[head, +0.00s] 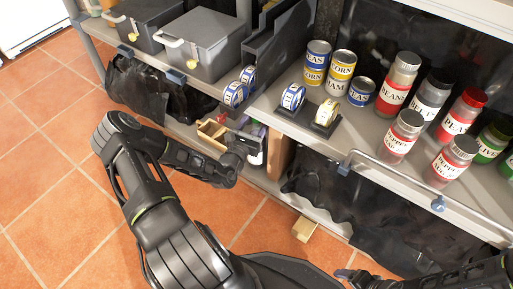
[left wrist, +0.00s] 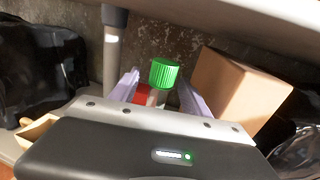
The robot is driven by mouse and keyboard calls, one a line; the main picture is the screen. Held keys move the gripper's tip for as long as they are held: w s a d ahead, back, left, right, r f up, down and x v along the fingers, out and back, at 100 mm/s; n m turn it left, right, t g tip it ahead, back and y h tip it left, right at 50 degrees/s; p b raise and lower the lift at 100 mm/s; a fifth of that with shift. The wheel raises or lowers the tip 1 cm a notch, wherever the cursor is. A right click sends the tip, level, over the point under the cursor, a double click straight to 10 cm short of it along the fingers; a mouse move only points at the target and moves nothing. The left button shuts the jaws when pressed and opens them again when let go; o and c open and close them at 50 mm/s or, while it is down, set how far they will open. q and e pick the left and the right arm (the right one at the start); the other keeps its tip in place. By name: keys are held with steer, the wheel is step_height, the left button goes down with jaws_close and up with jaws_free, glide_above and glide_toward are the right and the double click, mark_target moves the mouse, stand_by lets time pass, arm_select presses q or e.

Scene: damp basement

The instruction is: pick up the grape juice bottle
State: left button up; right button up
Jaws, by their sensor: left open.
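My left gripper (head: 246,152) reaches in under the shelf, at the lower tier, and is open. In the left wrist view its two pale lilac fingers (left wrist: 160,98) stand on either side of a bottle with a ribbed green cap (left wrist: 164,73). Only the cap and a little below it show; the label is hidden behind the gripper body, so I cannot read whether it is grape juice. In the head view a dark bottle with a pale label (head: 257,157) shows partly beside the gripper. My right arm (head: 430,279) shows at the lower right; its jaw state is unclear.
A cardboard box (left wrist: 238,88) stands close right of the bottle, and a shelf post (left wrist: 111,55) stands to the left. The shelf edge (head: 315,143) hangs above. A wooden crate (head: 212,134) is left of the gripper. Cans and jars (head: 393,97) crowd the upper shelf.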

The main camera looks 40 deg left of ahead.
stand_by(0.3)
arm_select(q)
jaws_close()
stand_by(0.5)
stand_by(0.7)
steer(key=shift+r, duration=0.15)
